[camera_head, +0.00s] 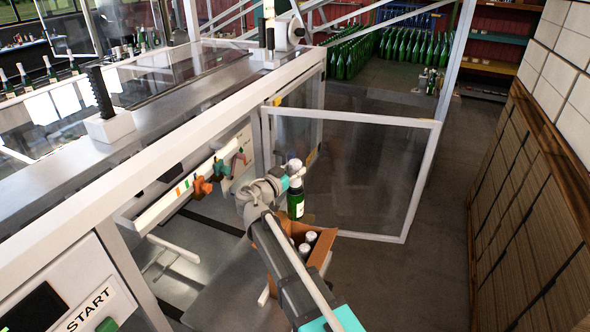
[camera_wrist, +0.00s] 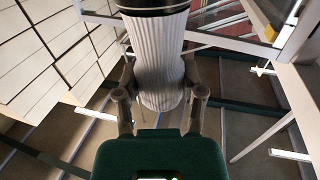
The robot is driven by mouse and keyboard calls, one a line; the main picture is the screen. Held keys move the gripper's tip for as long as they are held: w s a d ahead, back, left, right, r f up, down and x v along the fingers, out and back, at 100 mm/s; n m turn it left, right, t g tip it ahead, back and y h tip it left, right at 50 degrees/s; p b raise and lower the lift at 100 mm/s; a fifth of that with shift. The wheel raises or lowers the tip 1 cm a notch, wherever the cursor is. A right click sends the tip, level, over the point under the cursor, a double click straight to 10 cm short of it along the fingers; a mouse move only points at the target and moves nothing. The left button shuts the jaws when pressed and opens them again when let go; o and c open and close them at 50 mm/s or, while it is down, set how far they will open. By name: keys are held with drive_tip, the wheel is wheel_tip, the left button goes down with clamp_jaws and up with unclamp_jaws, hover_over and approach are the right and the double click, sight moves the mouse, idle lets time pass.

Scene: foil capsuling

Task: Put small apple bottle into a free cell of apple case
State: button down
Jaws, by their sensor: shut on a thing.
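A green bottle (camera_head: 295,204) with a pale foil top hangs upright in my gripper (camera_head: 294,172), just above the cardboard case. In the wrist view the ribbed white foil neck (camera_wrist: 160,62) stands between the two fingers of my gripper (camera_wrist: 160,108), which are shut on it. The apple case (camera_head: 323,249) is an open brown cardboard box below the bottle. Several bottles with pale caps (camera_head: 308,241) stand in it. My forearm hides the left part of the case, so I cannot tell which cells are free.
A clear framed door (camera_head: 352,170) stands open just behind the case. Stacked cardboard (camera_head: 530,215) lines the right wall. Many green bottles (camera_head: 400,47) stand at the back. The floor right of the case is clear.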

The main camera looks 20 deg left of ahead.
sight(292, 184)
drive_tip(key=shift+f+b, duration=2.1)
drive_tip(key=shift+f, duration=0.25)
